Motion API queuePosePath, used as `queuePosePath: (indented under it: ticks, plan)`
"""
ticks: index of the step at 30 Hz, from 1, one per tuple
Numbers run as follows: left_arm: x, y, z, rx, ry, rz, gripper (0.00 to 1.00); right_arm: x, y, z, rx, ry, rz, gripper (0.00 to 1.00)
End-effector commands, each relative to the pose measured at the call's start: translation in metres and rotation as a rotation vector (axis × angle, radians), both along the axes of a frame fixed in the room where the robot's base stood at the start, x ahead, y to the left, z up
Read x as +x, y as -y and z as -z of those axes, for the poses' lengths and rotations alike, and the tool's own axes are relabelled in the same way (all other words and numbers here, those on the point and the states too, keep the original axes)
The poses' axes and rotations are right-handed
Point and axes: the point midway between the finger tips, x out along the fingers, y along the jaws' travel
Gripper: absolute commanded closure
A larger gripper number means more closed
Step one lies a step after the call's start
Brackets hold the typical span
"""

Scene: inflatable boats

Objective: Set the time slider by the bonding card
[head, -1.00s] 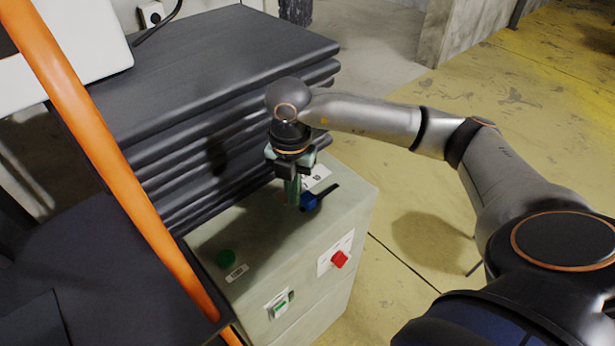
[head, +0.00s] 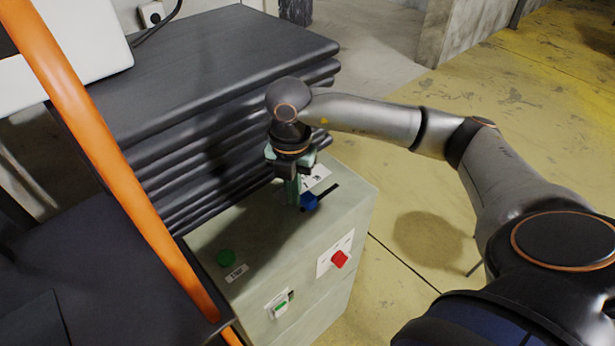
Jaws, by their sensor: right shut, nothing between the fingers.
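My right gripper (head: 293,190) points down over the top of the pale green control cabinet (head: 270,230). It is shut and empty, with its fingertips right beside a blue knob with a dark lever (head: 309,201); I cannot tell whether they touch. A white label (head: 316,177) lies behind the gripper, partly hidden. I cannot tell which part is the time slider; a small green piece in a white plate (head: 280,306) sits on the cabinet's front. I cannot make out a bonding card. My left gripper is not in view.
A red knob (head: 340,259) on a white plate is on the cabinet's front. A green button (head: 226,257) is on its top left. A stack of dark slabs (head: 220,60) stands behind the cabinet. An orange bar (head: 100,150) crosses the left side. Yellow floor at right is clear.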

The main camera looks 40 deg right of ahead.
Motion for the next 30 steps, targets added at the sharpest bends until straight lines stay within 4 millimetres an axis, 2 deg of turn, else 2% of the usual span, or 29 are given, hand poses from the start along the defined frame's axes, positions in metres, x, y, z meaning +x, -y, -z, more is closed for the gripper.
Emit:
queuePosePath:
  ticks: [13,30]
  plan:
    - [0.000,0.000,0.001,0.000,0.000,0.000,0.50,0.000,0.000,0.001,0.000,0.000,0.000,1.00]
    - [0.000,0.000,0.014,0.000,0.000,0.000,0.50,0.000,0.000,0.018,0.000,0.000,0.000,1.00]
